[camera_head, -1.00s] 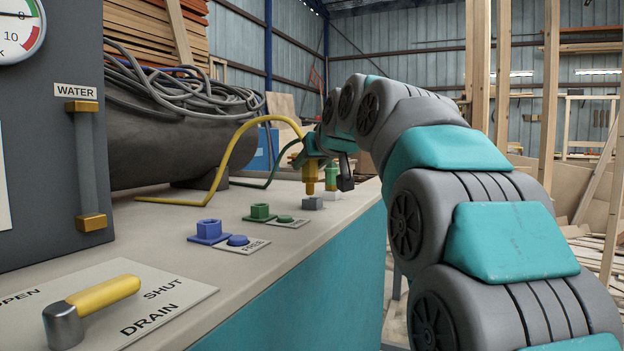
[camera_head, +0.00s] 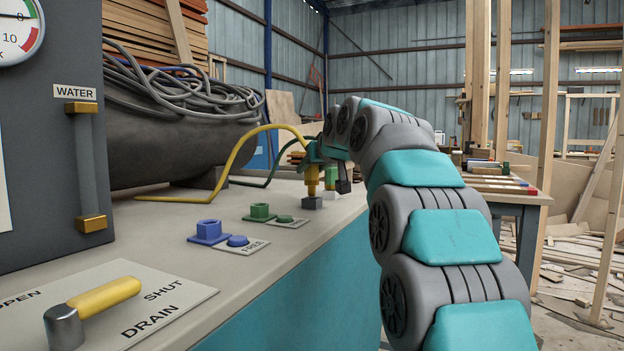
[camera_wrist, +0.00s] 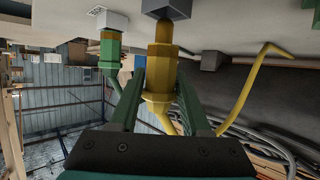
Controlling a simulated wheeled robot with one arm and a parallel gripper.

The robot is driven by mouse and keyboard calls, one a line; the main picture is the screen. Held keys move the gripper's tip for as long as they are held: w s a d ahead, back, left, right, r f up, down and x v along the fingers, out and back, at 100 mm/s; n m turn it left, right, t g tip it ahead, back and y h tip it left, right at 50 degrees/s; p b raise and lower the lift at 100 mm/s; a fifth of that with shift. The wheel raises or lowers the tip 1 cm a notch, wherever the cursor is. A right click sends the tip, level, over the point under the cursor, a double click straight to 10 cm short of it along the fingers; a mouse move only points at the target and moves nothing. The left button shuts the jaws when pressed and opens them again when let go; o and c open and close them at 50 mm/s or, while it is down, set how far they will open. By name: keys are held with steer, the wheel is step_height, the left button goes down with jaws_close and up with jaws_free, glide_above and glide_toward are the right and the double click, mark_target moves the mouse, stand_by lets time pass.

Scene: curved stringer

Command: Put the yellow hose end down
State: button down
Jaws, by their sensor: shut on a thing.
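The yellow hose end (camera_head: 312,181) is upright, with its brass-coloured tip at a small dark grey block (camera_head: 312,202) on the bench top. The wrist view, with the bench at the top, shows the yellow hose end (camera_wrist: 162,60) against the dark grey block (camera_wrist: 166,8). I cannot tell whether it is seated or just touching. My gripper (camera_wrist: 160,98) is shut on it, a finger on each side. The yellow hose (camera_head: 240,150) arches left from my gripper down to the bench.
A green hose end (camera_head: 331,179) stands on a white block close to the right. Blue (camera_head: 208,231) and green (camera_head: 260,212) fittings sit nearer on the bench (camera_head: 270,260). A yellow-handled drain lever (camera_head: 95,300) is at front left. A work table (camera_head: 500,185) stands right, behind my arm.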

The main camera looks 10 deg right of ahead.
steer(key=shift+f, duration=1.2)
steer(key=shift+f, duration=0.2)
steer(key=shift+c, duration=1.8)
jaws_free()
steer(key=shift+r, duration=0.1)
steer(key=shift+r, duration=0.15)
steer(key=v, duration=1.2)
steer(key=shift+b, duration=0.35)
